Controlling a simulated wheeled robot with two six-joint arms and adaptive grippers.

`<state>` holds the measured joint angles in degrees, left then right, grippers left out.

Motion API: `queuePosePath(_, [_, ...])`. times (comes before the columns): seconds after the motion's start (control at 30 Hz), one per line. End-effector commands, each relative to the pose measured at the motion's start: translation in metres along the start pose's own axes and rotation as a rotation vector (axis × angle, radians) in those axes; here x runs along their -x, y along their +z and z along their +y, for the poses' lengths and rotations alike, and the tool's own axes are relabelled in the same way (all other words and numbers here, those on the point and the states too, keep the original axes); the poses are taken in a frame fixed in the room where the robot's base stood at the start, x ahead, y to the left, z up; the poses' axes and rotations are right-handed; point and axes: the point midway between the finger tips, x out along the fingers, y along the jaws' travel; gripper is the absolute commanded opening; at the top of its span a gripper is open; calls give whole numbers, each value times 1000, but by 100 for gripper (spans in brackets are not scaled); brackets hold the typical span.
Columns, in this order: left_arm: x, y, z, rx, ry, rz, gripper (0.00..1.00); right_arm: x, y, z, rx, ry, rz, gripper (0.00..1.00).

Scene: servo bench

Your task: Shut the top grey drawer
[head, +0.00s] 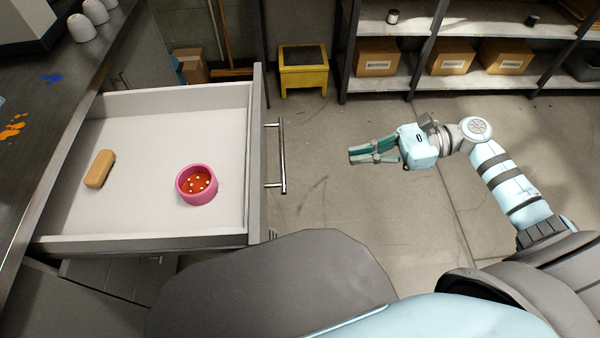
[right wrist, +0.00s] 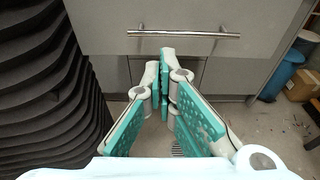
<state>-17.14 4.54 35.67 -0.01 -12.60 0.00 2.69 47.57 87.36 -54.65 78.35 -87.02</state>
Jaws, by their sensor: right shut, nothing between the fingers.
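The top grey drawer (head: 150,240) is pulled far out of the bench at the left of the head view. Its bar handle (head: 282,156) is on its front, facing right. In the right wrist view the grey drawer front (right wrist: 250,65) and the bar handle (right wrist: 185,33) lie ahead of the fingers. My right gripper (head: 352,155) is shut and empty. It is to the right of the handle, apart from it, pointing towards it. My left gripper is not in view.
Inside the drawer are a pink bowl (head: 197,199) with red contents and a brown block (head: 99,169). The dark benchtop (head: 45,95) is at the left. A yellow step stool (head: 303,80) and shelves with boxes (head: 376,62) stand at the back. The floor between handle and gripper is clear.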

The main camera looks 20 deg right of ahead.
Motion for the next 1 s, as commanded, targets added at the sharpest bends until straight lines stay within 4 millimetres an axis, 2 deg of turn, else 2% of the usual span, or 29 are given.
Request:
queuePosePath(0.4, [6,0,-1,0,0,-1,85,-88,5,-1,-6,-3,-11,0])
queuePosePath(0.53, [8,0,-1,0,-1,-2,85,-110,5,-2,-7,-4,-11,0])
queuePosePath(0.7, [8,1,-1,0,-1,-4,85,-124,4,-2,-8,-4,-8,0])
queuePosePath(1.0, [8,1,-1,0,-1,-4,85,-126,4,-2,-8,-5,-7,0])
